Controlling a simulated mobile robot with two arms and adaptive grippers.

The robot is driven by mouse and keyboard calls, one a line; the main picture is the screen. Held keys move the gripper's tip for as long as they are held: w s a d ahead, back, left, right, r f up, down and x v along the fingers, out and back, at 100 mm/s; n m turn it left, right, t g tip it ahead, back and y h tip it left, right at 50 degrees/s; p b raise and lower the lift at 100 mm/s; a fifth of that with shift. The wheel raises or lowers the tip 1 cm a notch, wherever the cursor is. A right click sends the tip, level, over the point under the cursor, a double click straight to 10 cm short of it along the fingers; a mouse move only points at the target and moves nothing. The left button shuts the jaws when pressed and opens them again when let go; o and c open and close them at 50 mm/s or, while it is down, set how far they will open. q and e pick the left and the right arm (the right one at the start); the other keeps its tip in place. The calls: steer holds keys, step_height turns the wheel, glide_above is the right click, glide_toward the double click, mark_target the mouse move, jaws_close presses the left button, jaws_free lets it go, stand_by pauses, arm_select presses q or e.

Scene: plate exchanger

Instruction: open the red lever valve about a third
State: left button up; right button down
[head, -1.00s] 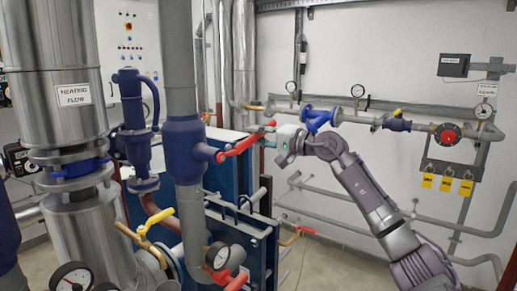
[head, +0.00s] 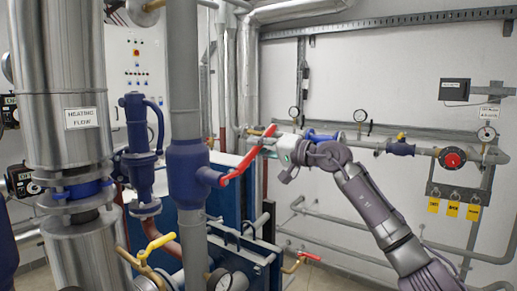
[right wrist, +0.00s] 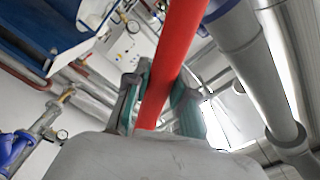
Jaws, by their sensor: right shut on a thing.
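The red lever (head: 236,173) runs from the blue valve body (head: 187,172) on the grey vertical pipe, then rises steeply to the right. My right gripper (head: 254,148) comes in from the right and is shut on the lever's upper part. In the right wrist view the red lever (right wrist: 172,60) passes between the two fingers (right wrist: 160,104), with one on each side. The fingers cover part of the lever in the head view. My left gripper is not in view.
A blue plate exchanger (head: 232,225) stands behind and below the valve. A wall pipe with a red round knob (head: 452,160) runs behind my right arm.

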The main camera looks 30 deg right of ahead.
steer(key=c, duration=0.9)
jaws_free()
steer(key=shift+c, duration=0.2)
steer(key=v, duration=1.2)
steer(key=shift+s, duration=0.1)
